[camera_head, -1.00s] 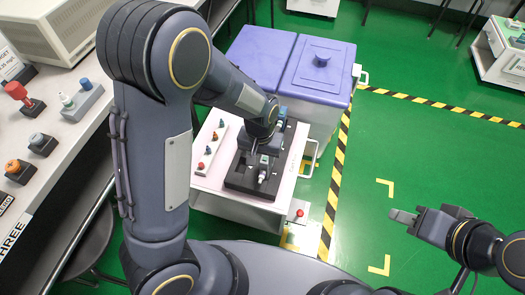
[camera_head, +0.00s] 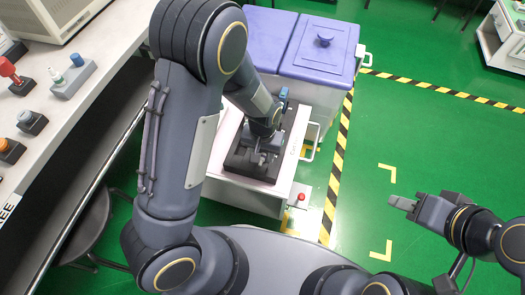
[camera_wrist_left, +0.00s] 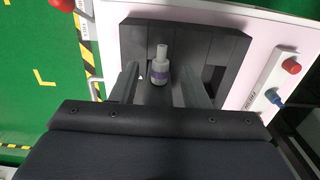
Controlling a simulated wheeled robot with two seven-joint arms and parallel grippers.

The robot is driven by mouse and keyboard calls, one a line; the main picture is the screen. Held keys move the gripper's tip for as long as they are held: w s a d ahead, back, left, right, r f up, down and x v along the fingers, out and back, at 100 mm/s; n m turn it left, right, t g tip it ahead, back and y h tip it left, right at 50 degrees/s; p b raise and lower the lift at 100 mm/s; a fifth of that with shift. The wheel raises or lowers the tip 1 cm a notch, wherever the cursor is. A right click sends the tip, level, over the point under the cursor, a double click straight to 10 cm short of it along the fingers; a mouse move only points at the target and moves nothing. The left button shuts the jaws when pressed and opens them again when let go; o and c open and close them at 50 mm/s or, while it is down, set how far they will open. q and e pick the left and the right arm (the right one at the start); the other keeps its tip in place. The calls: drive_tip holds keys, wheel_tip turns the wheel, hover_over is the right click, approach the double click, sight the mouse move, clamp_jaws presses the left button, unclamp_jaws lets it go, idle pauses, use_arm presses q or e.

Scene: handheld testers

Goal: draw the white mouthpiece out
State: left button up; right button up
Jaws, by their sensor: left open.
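In the head view my left gripper (camera_head: 264,158) is low over the black fixture (camera_head: 243,172), and my arm and gripper hide the tester. My right gripper (camera_head: 403,202) is over the green floor, away from the cart, and its finger gap is not clear.
The fixture sits on a white cart (camera_head: 222,187) with a red button (camera_head: 301,197) at its corner. A strip with red (camera_wrist_left: 291,66) and blue (camera_wrist_left: 273,97) knobs lies beside the fixture. Blue-lidded bins (camera_head: 323,62) stand behind. A bench with several devices is at left.

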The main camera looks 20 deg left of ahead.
use_arm(q)
clamp_jaws()
idle(1.6)
